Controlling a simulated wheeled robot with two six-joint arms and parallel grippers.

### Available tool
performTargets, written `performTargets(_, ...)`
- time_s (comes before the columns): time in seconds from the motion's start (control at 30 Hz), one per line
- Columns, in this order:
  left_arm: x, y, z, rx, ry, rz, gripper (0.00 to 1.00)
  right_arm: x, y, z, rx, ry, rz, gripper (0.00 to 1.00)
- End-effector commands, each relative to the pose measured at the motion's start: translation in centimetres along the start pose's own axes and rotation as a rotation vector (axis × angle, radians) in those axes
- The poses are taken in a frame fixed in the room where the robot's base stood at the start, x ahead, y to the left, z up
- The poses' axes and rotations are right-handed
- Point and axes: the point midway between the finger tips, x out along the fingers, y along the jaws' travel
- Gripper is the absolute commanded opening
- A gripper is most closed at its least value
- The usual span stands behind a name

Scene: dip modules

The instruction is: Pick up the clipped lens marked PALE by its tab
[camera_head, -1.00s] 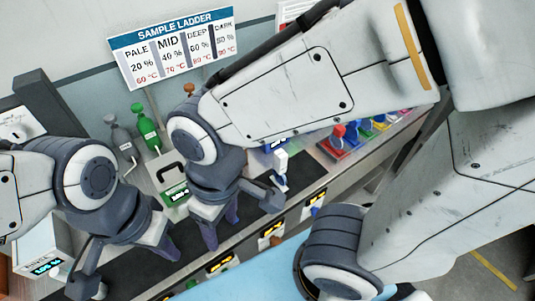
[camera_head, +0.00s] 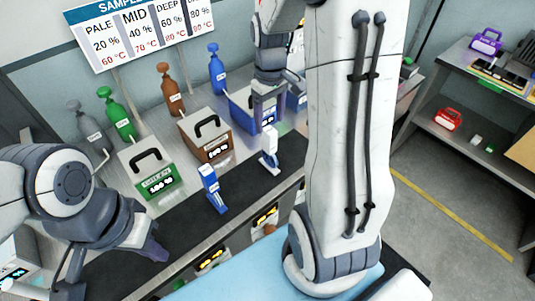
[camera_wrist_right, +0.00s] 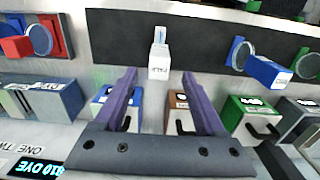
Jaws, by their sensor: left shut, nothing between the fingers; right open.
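A white clip with a label that seems to read PALE (camera_wrist_right: 158,65) stands on the dark strip in the right wrist view, just beyond my fingertips and between their lines. In the head view a white upright clip (camera_head: 270,148) stands on the strip; its label is too small to read. My right gripper (camera_head: 268,110) is open and empty, behind that clip in the picture; its purple fingers also show in the right wrist view (camera_wrist_right: 160,80). My left gripper (camera_head: 150,252) is shut and empty over the strip's left part.
A blue clip (camera_head: 211,187) stands left of the white one. A green box (camera_head: 150,177), brown box (camera_head: 206,140) and blue box (camera_head: 240,110) line the back, with bottles behind. In the right wrist view, round lenses (camera_wrist_right: 240,52) lie to the right and a red holder (camera_wrist_right: 18,46) to the left.

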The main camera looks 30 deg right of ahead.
Motion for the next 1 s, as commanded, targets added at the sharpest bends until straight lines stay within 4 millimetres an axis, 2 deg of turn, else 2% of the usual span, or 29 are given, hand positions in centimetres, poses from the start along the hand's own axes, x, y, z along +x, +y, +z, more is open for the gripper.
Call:
performTargets(0.1, -0.2, 0.0, 0.0, 0.0, 0.0, 0.0, 0.0, 1.9, -0.1, 0.1, -0.001, -0.005, -0.003, 0.72)
performTargets(0.37, -0.6, 0.0, 0.0, 0.0, 0.0, 0.0, 0.0, 4.1, -0.1, 0.0, -0.002, -0.003, -0.002, 0.72)
performTargets(0.63, -1.5, 0.1, -0.1, 0.0, 0.0, 0.0, 0.0, 7.9, 0.1, -0.2, -0.002, -0.003, -0.002, 0.72)
performTargets(0.73, -1.5, 0.1, -0.1, -0.001, 0.0, 0.0, 0.0, 8.6, 0.1, -0.2, -0.002, -0.001, -0.001, 0.72)
performTargets(0.97, -1.5, 0.1, -0.1, 0.0, 0.0, 0.0, 0.0, 8.7, 0.1, -0.2, -0.002, 0.0, 0.0, 0.72)
performTargets(1.0, -1.5, 0.1, -0.1, -0.001, 0.0, 0.0, 0.0, 8.7, 0.1, -0.2, -0.002, 0.0, 0.0, 0.57)
